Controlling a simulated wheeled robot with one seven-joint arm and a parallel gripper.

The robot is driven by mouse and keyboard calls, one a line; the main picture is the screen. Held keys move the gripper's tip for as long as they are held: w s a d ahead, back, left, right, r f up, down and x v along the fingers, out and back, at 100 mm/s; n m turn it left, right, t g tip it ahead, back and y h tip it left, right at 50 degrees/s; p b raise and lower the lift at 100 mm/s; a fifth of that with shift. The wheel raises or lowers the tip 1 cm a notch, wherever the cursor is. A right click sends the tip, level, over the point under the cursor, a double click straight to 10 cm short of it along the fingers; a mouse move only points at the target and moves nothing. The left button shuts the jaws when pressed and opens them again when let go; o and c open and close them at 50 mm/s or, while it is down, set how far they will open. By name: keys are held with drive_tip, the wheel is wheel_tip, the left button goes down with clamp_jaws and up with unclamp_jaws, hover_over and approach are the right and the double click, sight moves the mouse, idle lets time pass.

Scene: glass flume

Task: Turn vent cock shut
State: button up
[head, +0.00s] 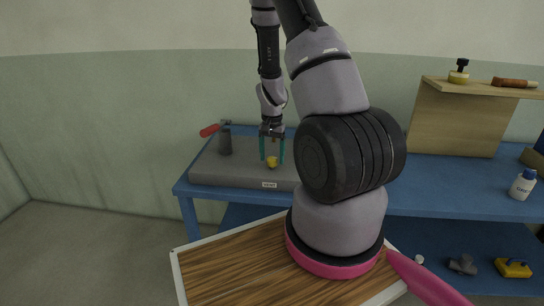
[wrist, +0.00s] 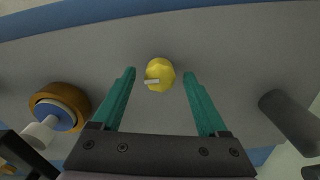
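A small yellow knob (head: 272,162) with a pale pointer mark sits on the grey block (head: 225,178) on the blue bench; I take it for the vent cock. In the wrist view the yellow knob (wrist: 159,71) lies between and just beyond the teal fingertips, with a gap on each side. My gripper (head: 272,160) points down over it, open and empty; its spread fingers (wrist: 159,75) show in the wrist view. I cannot tell how far above the knob the tips are.
A dark post (head: 225,140) with a red handle (head: 209,130) stands on the block's left. The wrist view shows a brown and blue round fitting (wrist: 58,108) at left and a dark cylinder (wrist: 290,120) at right. A wooden stand (head: 455,118) and white bottle (head: 523,185) are farther right.

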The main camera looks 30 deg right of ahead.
wheel_tip(320, 180, up, 11)
idle(0.6)
drive_tip(key=shift+f, duration=0.1)
wheel_tip(320, 180, up, 19)
drive_tip(key=n+t+y, duration=0.2)
drive_tip(key=t, duration=0.2)
hover_over(271, 158)
drive_tip(key=s+a, duration=0.6)
drive_tip(key=a, duration=0.2)
drive_tip(key=s+a+r+n+t, duration=0.1)
drive_tip(key=s+a+r, duration=0.1)
drive_tip(key=s+r, duration=0.3)
drive_tip(key=s+a+r+n+t, duration=0.2)
drive_tip(key=s+r, duration=0.3)
drive_tip(key=s, duration=0.4)
drive_tip(key=shift+a+r, duration=0.15)
drive_tip(key=shift+a, duration=0.35)
